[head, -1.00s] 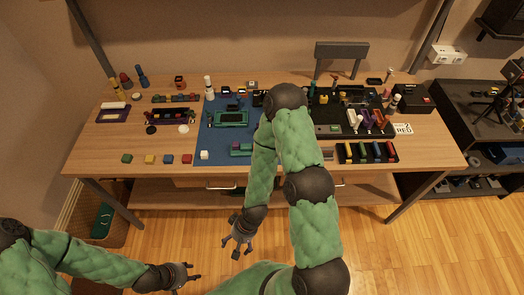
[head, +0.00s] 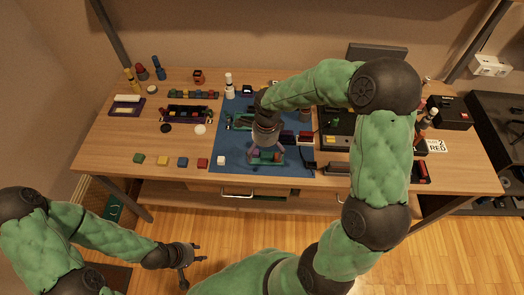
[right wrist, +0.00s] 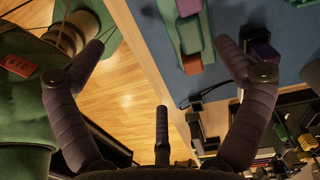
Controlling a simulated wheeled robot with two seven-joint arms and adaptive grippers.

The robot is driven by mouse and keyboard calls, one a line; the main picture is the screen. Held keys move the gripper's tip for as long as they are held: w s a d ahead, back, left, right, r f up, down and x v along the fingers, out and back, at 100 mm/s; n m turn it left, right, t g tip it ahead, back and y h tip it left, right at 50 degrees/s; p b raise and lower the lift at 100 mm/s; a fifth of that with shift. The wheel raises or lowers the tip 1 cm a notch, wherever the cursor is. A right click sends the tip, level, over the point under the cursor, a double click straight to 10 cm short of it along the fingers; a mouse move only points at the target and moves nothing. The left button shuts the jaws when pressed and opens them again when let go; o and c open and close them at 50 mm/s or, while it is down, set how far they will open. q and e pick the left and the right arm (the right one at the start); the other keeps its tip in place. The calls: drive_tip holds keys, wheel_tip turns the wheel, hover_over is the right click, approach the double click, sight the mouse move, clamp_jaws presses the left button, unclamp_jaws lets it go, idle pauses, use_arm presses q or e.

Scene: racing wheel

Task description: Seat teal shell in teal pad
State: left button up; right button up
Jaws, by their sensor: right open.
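I cannot tell which is the shell and which the pad. My right gripper (head: 266,151) points down over the front teal piece. In the right wrist view my right gripper (right wrist: 162,45) has its fingers wide apart with nothing held; the teal piece is toward the right finger. My left gripper (head: 194,262) is open and empty, off the table.
The blue mat (head: 225,158) lies on the wooden table (head: 120,150). A dark organiser (head: 187,114) stands at back left. Black trays (head: 340,140) and a black box (head: 450,111) are on the right.

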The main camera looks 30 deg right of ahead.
sight(267, 157)
drive_tip(key=f, duration=0.1)
drive_tip(key=d+f+m+b, duration=0.1)
drive_tip(key=w+d+f+m, duration=0.1)
drive_tip(key=shift+f+h, duration=0.2)
drive_tip(key=shift+h, duration=0.1)
drive_tip(key=f, duration=0.1)
drive_tip(key=f+b, duration=0.1)
drive_tip(key=f, duration=0.3)
drive_tip(key=shift+w+b, duration=0.3)
drive_tip(key=shift+b, duration=0.1)
use_arm(q)
drive_tip(key=f, duration=0.1)
drive_tip(key=w+f, duration=0.1)
drive_tip(key=shift+f, duration=0.4)
use_arm(e)
drive_tip(key=c, duration=1.1)
